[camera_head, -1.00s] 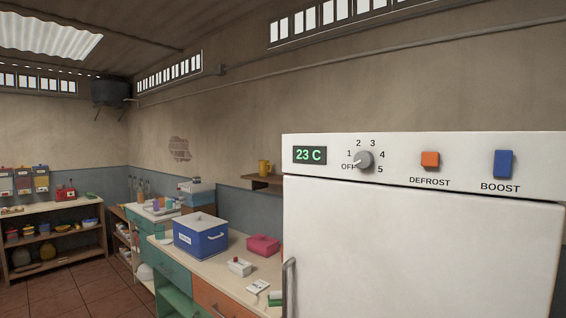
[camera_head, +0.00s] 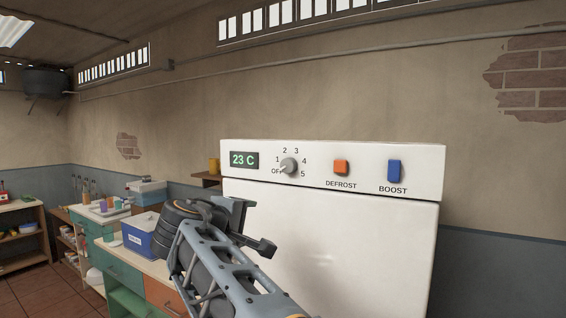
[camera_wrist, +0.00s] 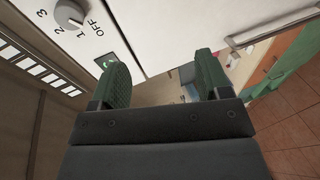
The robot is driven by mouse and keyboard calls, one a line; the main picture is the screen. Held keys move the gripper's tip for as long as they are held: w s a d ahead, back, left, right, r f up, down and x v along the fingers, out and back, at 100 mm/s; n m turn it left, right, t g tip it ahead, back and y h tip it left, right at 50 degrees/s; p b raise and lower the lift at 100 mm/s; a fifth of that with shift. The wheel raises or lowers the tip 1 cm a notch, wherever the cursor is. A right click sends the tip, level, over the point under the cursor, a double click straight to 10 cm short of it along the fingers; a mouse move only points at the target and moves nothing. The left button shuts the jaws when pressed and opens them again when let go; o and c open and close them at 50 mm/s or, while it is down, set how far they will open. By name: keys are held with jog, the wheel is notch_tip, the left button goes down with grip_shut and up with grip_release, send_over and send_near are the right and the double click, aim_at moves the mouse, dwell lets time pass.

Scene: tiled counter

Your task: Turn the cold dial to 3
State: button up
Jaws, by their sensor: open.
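The cold dial (camera_head: 289,166) is a round grey knob on the white fridge's top panel, ringed by OFF and the numbers 1 to 5. Its pointer appears turned to the lower left, at OFF. The dial also shows at the top left of the wrist view (camera_wrist: 69,14). My gripper (camera_head: 254,226) is in front of the fridge, below and left of the dial and apart from it. In the wrist view, its two green-padded fingers (camera_wrist: 161,68) are spread with nothing between them.
The panel also has a green "23 C" display (camera_head: 244,160), an orange DEFROST switch (camera_head: 341,167) and a blue BOOST switch (camera_head: 394,171). A counter with a blue box (camera_head: 139,236) stands left of the fridge (camera_head: 335,250). The fridge handle (camera_wrist: 272,27) shows in the wrist view.

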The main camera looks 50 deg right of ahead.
aim_at(286, 167)
jog(key=d+r+g+h+p, duration=0.1)
jog(key=d+r+h, duration=0.25)
jog(key=r, duration=0.65)
jog(key=shift+m, duration=0.3)
jog(key=p+x, duration=0.1)
jog(key=x, duration=0.2)
jog(key=p+x, duration=0.1)
jog(key=x, duration=0.3)
jog(key=s+p+x, duration=0.1)
jog(key=p+x, duration=0.1)
jog(key=x, duration=0.1)
jog(key=shift+d, duration=0.4)
jog(key=shift+p+x, duration=0.35)
jog(key=shift+x, duration=0.5)
jog(key=shift+w+f, duration=0.1)
jog(key=c, duration=0.9)
